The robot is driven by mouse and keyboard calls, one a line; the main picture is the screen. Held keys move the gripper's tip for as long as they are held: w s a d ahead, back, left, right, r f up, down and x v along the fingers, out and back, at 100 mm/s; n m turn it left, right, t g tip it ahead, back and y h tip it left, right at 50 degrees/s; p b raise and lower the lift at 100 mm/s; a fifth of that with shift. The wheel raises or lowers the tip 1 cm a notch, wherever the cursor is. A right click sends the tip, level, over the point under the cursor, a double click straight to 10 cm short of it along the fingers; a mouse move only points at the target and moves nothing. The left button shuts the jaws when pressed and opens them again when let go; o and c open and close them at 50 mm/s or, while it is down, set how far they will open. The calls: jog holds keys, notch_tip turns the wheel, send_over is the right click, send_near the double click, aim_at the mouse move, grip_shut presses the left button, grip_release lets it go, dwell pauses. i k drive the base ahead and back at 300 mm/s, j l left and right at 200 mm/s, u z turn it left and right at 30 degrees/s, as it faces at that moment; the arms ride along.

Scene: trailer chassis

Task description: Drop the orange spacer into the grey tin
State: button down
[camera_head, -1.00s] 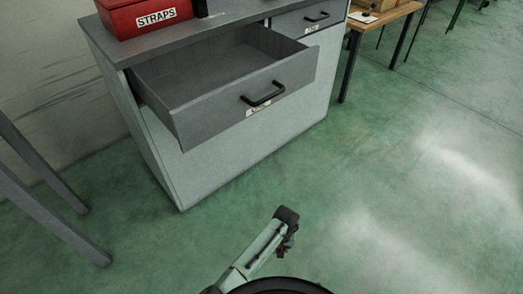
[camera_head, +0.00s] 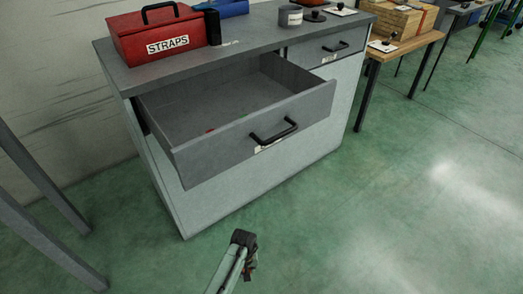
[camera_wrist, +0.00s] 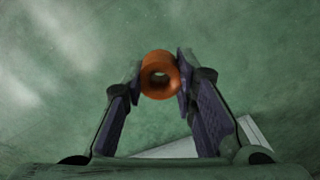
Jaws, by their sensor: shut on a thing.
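The orange spacer (camera_wrist: 160,74) is a ring with a hole, held between the two fingertips of my gripper (camera_wrist: 160,80) in the wrist view, above the green floor. In the head view, part of my arm shows at the bottom centre, in front of the cabinet; the spacer cannot be made out there. A grey round tin (camera_head: 290,15) with a pale label stands on the cabinet top, toward the back right. It is well away from my arm. Whether it is open on top is too small to tell.
The grey cabinet (camera_head: 225,205) has its wide upper drawer (camera_head: 240,136) pulled out, with small red and green bits inside. A red STRAPS toolbox (camera_head: 140,42), a black cylinder (camera_head: 212,27) and a blue case (camera_head: 228,8) stand on top. A wooden table (camera_head: 413,50) is at right. The floor is clear.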

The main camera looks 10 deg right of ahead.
aim_at(293, 24)
jog(key=i+l+u, duration=0.1)
jog(key=l, duration=0.3)
jog(key=i+l+u, duration=0.1)
jog(key=l, duration=0.3)
jog(key=i+l+u, duration=0.1)
jog(key=l, duration=0.3)
jog(key=i+l+u, duration=0.1)
jog(key=i+l, duration=0.15)
jog(key=l, duration=0.15)
jog(key=i+l+u, duration=0.15)
jog(key=l, duration=0.3)
jog(key=i+l, duration=0.1)
jog(key=l, duration=0.45)
jog(key=i+l, duration=0.1)
jog(key=l, duration=0.95)
jog(key=i+l, duration=0.15)
jog(key=l, duration=0.35)
jog(key=u, duration=0.05)
